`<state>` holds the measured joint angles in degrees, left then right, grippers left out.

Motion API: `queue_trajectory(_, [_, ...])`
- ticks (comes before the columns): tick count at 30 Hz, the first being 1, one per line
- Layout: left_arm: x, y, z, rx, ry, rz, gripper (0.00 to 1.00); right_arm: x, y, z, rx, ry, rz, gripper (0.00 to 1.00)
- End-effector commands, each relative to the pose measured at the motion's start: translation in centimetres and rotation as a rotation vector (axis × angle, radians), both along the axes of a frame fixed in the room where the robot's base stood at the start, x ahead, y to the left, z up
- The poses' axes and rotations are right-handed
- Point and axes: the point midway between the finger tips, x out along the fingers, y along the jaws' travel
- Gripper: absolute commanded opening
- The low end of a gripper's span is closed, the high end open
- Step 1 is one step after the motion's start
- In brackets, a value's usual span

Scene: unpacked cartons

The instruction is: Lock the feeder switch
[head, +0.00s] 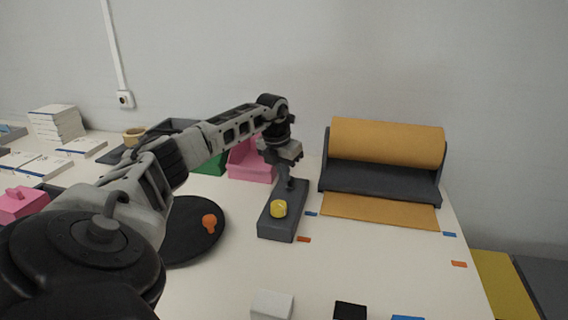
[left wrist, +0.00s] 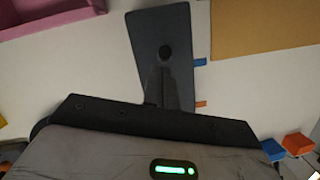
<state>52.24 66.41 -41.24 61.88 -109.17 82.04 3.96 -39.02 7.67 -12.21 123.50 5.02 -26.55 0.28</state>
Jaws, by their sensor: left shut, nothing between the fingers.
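The feeder switch appears to be the long dark grey box (head: 280,228) on the white table. A yellow knob (head: 279,208) stands on its near part. In the left wrist view the box (left wrist: 182,25) shows a round black spot (left wrist: 165,52) and a dark narrow shape below it; the yellow knob is hidden there. My left gripper (head: 290,184) is shut and empty, pointing down at the far part of the box, behind the yellow knob. I cannot tell whether its tips touch the box. My right gripper is not in view.
A dark stand with an orange roll (head: 388,142) is at the right, its sheet (head: 380,210) on the table. Left of the box are a black disc (head: 185,240) with an orange knob (head: 209,223), and a pink bin (head: 250,168). White and black blocks lie at the front.

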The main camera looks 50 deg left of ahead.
Motion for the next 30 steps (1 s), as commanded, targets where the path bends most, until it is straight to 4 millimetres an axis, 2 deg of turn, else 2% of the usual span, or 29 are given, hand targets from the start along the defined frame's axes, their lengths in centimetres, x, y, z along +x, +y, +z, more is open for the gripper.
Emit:
queue_trajectory(7, [0.0, 0.0, 1.2, 0.000, 0.001, 0.000, 0.00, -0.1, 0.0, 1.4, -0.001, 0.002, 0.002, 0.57])
queue_trajectory(22, [0.0, 0.0, 1.1, 0.000, 0.000, 0.000, 0.00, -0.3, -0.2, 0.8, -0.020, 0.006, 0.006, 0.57])
queue_trajectory(25, [-0.2, 0.5, 3.5, 0.001, -0.001, 0.006, 0.00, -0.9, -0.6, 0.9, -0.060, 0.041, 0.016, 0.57])
queue_trajectory(30, [-0.8, 1.5, 6.9, 0.001, -0.001, 0.016, 0.00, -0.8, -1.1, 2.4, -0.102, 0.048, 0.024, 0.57])
